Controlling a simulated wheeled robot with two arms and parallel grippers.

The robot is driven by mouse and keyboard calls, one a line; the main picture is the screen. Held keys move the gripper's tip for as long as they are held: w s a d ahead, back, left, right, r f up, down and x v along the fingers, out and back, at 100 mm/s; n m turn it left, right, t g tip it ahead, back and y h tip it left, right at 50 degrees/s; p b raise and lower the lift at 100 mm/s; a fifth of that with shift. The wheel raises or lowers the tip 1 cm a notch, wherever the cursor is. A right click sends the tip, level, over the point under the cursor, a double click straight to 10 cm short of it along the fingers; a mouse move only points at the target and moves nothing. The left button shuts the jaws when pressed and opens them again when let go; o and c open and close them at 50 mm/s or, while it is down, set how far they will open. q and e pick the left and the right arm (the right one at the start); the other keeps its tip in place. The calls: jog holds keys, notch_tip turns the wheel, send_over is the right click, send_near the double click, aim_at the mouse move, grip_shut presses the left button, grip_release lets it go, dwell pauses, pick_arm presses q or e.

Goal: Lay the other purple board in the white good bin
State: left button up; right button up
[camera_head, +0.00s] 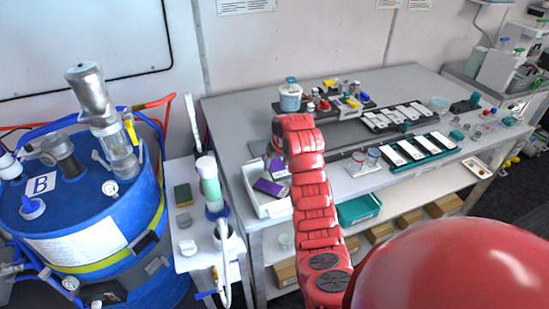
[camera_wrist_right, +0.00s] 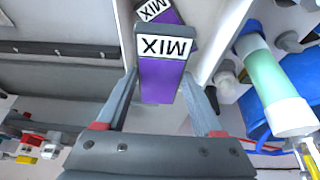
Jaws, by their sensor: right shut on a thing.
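My right gripper (camera_wrist_right: 160,78) is shut on a purple board (camera_wrist_right: 160,75) with a white MIX label, its fingers on the two sides. Another purple board (camera_wrist_right: 155,12) with a MIX label shows just beyond it in the right wrist view. In the head view, one purple board (camera_head: 268,187) lies in the white bin (camera_head: 250,190), at the table's left front corner. My right forearm hides part of the bin, and the fingertips are hidden there. I cannot tell whether the held board touches the bin floor. My left gripper is not in view.
A teal tray (camera_head: 358,208) sits right of my forearm. Racks of white strips (camera_head: 418,149) fill the table's right part.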

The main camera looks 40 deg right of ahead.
aim_at(277, 168)
notch_tip(277, 168, down, 4)
jog(key=shift+f, duration=0.1)
jog(key=o, duration=1.4)
